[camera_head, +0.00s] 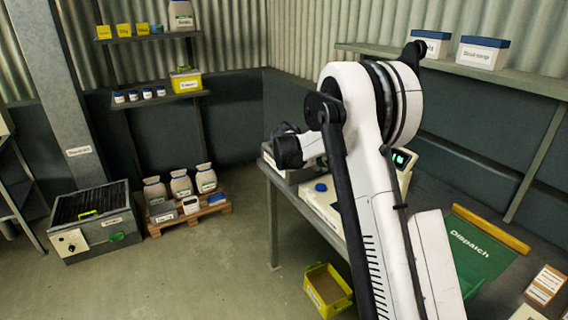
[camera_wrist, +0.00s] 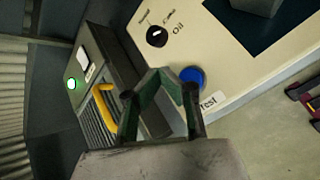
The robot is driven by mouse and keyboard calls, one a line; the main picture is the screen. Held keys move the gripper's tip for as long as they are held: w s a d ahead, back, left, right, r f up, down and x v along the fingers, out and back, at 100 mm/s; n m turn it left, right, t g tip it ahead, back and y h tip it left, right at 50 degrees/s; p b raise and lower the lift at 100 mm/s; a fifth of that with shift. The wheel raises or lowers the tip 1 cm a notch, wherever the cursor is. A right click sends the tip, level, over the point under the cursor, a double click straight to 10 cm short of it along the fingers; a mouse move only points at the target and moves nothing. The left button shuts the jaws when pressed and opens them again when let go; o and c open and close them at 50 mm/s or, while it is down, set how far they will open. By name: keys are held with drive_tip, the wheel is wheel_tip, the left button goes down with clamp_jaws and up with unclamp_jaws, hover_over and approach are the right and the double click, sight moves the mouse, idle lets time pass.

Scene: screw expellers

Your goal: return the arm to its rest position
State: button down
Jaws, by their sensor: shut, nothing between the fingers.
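My gripper (camera_wrist: 160,80) shows in the wrist view with its two dark green fingers angled together and nothing between them. It is above a beige device (camera_wrist: 235,65) with a black knob, a blue button (camera_wrist: 192,76) and the words "Oil" and "Test". Whether the fingertips touch anything below is hard to tell. In the head view my white and black arm rises over the bench and bends at the top. The fingers are not clearly visible there.
A grey bench (camera_head: 305,196) carries the beige device and a green "Dispatch" mat (camera_head: 470,250). A yellow handle (camera_wrist: 103,108) lies left of my fingers. A yellow-green crate (camera_head: 328,290) stands on the floor. A shelf (camera_head: 450,66) runs behind my arm.

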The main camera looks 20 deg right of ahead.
drive_tip(key=s+a+r+m+t+y, duration=0.1)
drive_tip(key=s+a+r+m+y, duration=0.1)
drive_tip(key=s+a+r, duration=0.4)
drive_tip(key=s+a+r+m+t+y, duration=0.1)
drive_tip(key=s+a+r+m, duration=0.2)
drive_tip(key=s, duration=0.5)
drive_tip(key=s+a+r+m+y, duration=0.1)
drive_tip(key=s+a+r+y, duration=0.1)
drive_tip(key=s+a+r, duration=0.4)
drive_tip(key=s+a+f+m+t+y, duration=0.1)
drive_tip(key=s+a+m+y, duration=0.1)
drive_tip(key=s, duration=1)
drive_tip(key=s+a+f+m+t+y, duration=0.1)
drive_tip(key=s+a+m, duration=0.3)
drive_tip(key=s, duration=0.9)
drive_tip(key=shift+s+a+f+t+y, duration=0.35)
drive_tip(key=shift+a+f, duration=0.45)
drive_tip(key=shift+a, duration=0.4)
idle(0.5)
